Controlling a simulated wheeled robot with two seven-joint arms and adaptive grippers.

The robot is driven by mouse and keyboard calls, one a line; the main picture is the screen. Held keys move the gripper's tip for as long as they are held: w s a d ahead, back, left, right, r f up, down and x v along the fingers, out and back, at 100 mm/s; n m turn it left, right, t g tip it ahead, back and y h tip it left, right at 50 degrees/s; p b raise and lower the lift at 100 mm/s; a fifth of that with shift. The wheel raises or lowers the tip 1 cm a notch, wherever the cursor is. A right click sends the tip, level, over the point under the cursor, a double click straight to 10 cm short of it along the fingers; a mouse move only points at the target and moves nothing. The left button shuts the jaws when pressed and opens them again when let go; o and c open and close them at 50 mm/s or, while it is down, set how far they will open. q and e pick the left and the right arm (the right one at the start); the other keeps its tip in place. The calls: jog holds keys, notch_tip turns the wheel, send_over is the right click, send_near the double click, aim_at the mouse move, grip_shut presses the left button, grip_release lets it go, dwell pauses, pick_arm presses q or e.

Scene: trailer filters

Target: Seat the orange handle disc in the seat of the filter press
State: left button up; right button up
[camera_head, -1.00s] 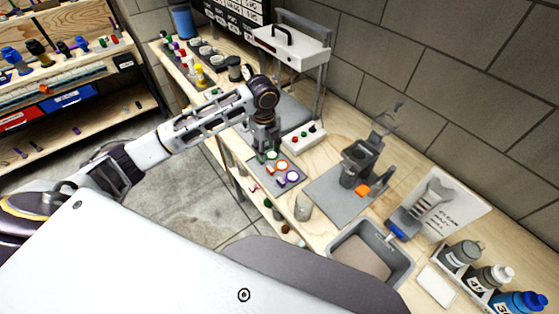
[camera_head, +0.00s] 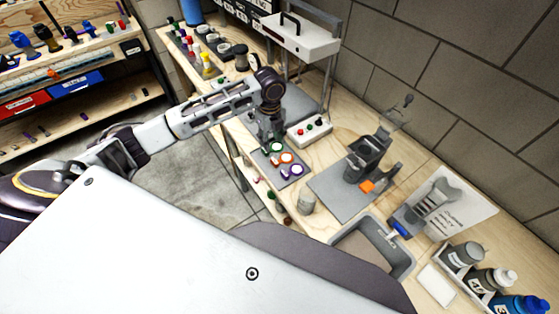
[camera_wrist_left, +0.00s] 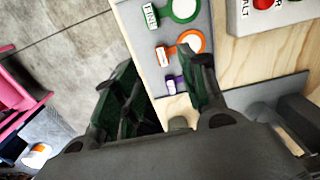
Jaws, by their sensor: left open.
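The orange handle disc (camera_head: 286,158) lies on a grey mat (camera_head: 296,180) between the green handle disc (camera_head: 276,147) and the purple handle disc (camera_head: 293,170). In the left wrist view the orange disc (camera_wrist_left: 190,44) shows a white face and an orange tab. The filter press (camera_head: 367,158) stands on a grey plate to the right, with an orange block at its foot. My left gripper (camera_head: 270,140) is at the mat's far left edge; in the wrist view its open, empty fingers (camera_wrist_left: 160,92) are near the purple disc, partly hiding it. My right gripper is not in view.
A control box with buttons (camera_head: 310,132) stands just behind the mat. A grey jar (camera_head: 307,203) stands near the front edge, beside a grey sink (camera_head: 362,236). Bottles (camera_head: 495,280) stand at the right. A white-topped frame (camera_head: 302,40) rises behind my arm.

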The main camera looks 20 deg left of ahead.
pick_arm(q)
send_over(273, 159)
jog(key=shift+a+f, duration=0.15)
jog(key=shift+f, duration=2.7)
jog(key=shift+f+p, duration=0.5)
jog(key=shift+f, duration=2.1)
jog(key=c, duration=0.9)
